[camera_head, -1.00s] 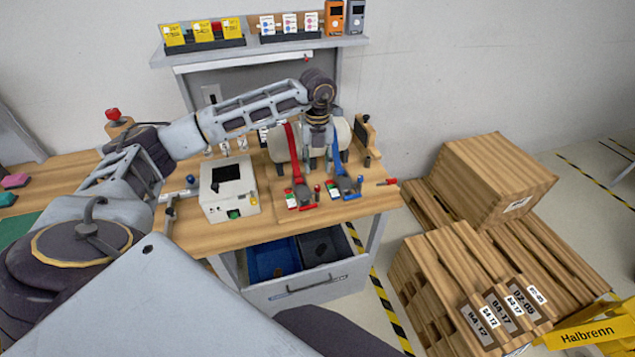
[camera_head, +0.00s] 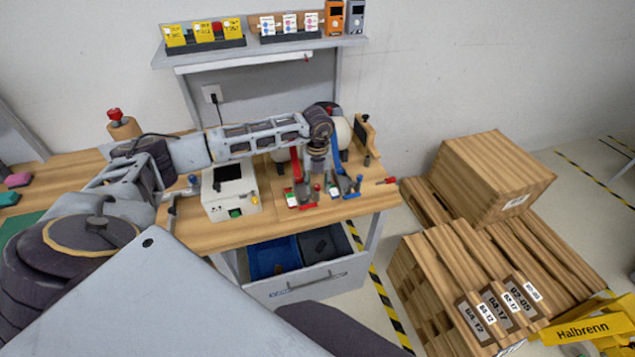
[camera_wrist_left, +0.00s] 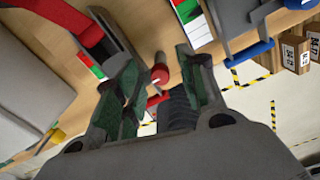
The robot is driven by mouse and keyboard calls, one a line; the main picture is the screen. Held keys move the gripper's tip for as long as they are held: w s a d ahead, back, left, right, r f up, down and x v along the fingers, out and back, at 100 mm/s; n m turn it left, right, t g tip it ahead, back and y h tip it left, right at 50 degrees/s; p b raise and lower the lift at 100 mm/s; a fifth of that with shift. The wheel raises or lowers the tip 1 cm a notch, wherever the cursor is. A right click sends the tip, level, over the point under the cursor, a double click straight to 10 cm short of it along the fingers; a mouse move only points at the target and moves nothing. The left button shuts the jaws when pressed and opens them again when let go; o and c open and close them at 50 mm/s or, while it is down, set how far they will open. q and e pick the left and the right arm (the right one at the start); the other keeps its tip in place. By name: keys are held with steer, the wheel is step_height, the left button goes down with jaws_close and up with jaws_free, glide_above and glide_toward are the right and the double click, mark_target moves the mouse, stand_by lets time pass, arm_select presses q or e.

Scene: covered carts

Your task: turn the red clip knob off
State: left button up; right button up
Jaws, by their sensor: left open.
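The red clip (camera_head: 302,192) is on the workbench, left of the blue clip (camera_head: 346,187). Its red knob (camera_head: 317,188) stands at its right side. In the left wrist view the red knob (camera_wrist_left: 160,73) shows in the gap between the fingers, with no clear contact. The clip's red band (camera_wrist_left: 85,22) is at upper left and a red-green label (camera_wrist_left: 91,65) lies beside the left finger. My left gripper (camera_head: 317,168) points down above the clips, and its open fingers (camera_wrist_left: 153,80) frame the knob. My right gripper is not in view.
A white box with a dark screen (camera_head: 229,189) stands left of the clips. A pale cylinder (camera_head: 343,130) lies behind them. An open drawer (camera_head: 308,280) with bins sticks out below the bench. Wooden crates (camera_head: 490,180) stand at right.

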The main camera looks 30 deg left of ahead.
arm_select(q)
steer(key=c, duration=0.7)
jaws_close()
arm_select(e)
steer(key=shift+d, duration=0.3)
